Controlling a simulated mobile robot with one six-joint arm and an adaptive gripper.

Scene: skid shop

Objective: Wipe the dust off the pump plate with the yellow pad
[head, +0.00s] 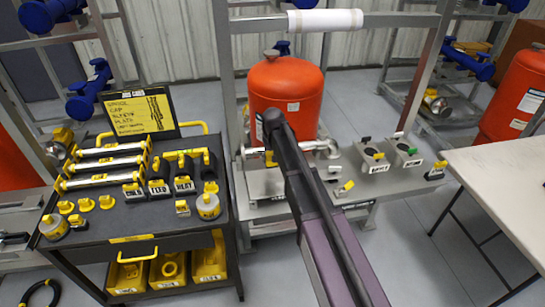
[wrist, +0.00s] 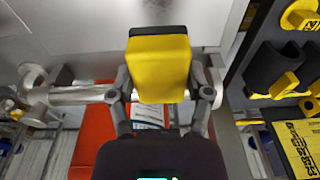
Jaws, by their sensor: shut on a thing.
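My gripper (wrist: 165,94) is shut on the yellow pad (wrist: 158,62), a yellow block with a dark edge, in the wrist view. The fingers sit on both sides of the pad. A bare grey metal surface (wrist: 85,22) lies beyond the pad; I cannot tell whether the pad touches it. In the head view, my arm reaches to the skid and hides most of the gripper. A light grey plate (head: 264,184) sits on the skid left of my arm; I cannot tell for certain that it is the pump plate. No dust can be made out.
A silver pipe (wrist: 75,96) crosses close beside the gripper. An orange tank (head: 287,90) stands behind it. A dark tool cart (head: 150,222) with yellow-handled parts is at the left. Labelled grey boxes (head: 404,153) stand on the skid's right. A pale table (head: 500,180) is far right.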

